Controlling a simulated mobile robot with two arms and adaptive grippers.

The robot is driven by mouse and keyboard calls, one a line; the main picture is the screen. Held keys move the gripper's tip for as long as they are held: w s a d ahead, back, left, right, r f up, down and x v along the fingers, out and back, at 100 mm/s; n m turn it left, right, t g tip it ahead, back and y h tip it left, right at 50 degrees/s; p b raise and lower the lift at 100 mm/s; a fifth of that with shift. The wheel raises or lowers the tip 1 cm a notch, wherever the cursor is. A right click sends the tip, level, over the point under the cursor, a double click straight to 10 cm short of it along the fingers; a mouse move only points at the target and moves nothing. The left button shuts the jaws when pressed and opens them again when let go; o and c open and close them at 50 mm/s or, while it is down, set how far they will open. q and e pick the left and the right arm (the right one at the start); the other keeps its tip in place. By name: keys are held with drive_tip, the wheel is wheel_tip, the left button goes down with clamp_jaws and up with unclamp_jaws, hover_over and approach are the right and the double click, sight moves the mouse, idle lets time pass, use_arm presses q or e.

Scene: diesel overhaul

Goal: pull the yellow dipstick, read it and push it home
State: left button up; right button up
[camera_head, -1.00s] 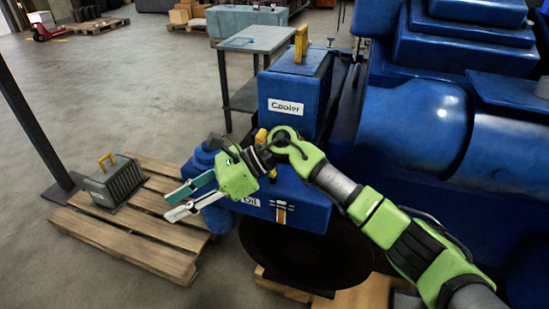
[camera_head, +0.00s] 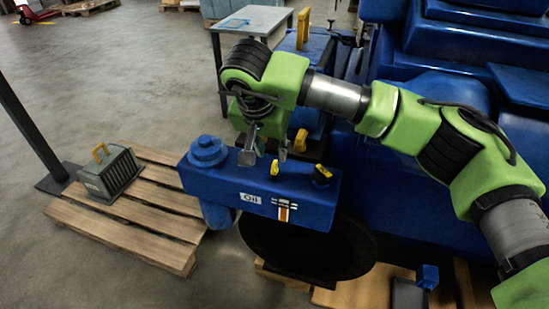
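The blue oil tank (camera_head: 225,187), labelled "Oil", sits at the lower middle. A small yellow handle (camera_head: 274,168) stands up from its top; it looks like the dipstick's grip, and any rod below it is hidden. My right gripper (camera_head: 265,155) points down just above the tank top. Its fingers are apart, one left and one right of the yellow handle in the picture, with nothing between them that I can see gripped. Whether they touch the handle I cannot tell. My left gripper is not in view.
A yellow and black cap (camera_head: 322,175) sits right of the handle. A marked sight strip (camera_head: 284,211) is on the tank front. A yellow part (camera_head: 299,141) stands behind. A grey caged unit (camera_head: 112,174) rests on a wooden pallet (camera_head: 120,236). Engine blocks fill the right.

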sight(274, 162)
drive_tip(key=p+x, duration=0.1)
drive_tip(key=x, duration=0.6)
drive_tip(key=shift+w+f+p, duration=0.1)
drive_tip(key=shift+f+p, duration=0.15)
drive_tip(key=shift+p, duration=0.1)
clamp_jaws()
